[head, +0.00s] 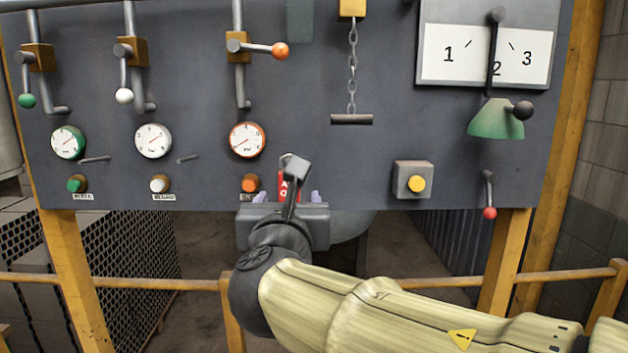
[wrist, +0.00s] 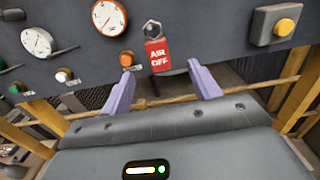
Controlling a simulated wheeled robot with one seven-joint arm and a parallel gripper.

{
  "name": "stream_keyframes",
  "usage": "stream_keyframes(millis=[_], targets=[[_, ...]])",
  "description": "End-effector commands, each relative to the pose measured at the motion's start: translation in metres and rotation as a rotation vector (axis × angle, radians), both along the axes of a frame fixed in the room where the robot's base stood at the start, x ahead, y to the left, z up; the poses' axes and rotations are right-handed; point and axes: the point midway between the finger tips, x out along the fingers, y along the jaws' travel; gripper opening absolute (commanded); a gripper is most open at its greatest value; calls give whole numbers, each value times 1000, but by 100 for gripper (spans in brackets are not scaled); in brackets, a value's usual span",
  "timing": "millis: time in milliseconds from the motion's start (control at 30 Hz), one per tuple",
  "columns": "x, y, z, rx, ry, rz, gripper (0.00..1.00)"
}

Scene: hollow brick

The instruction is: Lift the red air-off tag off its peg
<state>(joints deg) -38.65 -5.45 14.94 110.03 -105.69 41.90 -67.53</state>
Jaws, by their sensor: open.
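The red air-off tag (wrist: 158,56) hangs by a metal ring (wrist: 152,28) on the grey panel, with white lettering on its face. In the head view the tag (head: 284,186) is partly hidden behind my wrist. The peg itself is hard to make out behind the ring. My gripper (wrist: 158,75) is open, its two pale purple fingers apart. In the wrist view the tag shows between and beyond the fingertips, and nothing is held.
An orange button (head: 250,183) and orange-rimmed gauge (head: 246,140) sit left of the tag. A yellow button box (head: 414,180) and red-knobbed lever (head: 489,196) are to its right. A chain with a bar (head: 351,119) hangs above right. A yellow rail (head: 160,284) runs below.

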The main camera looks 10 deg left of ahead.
Motion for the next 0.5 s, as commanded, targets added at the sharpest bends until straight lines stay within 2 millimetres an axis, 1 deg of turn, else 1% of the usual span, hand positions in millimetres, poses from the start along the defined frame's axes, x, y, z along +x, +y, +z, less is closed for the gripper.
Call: stream_keyframes(millis=[33, 300, 400, 500], targets=[[10, 2, 2, -4, 2, -1, 62], [56, 13, 3, -3, 2, -1, 62], [71, 17, 2, -2, 3, -1, 62], [80, 20, 1, -1, 1, 0, 62]])
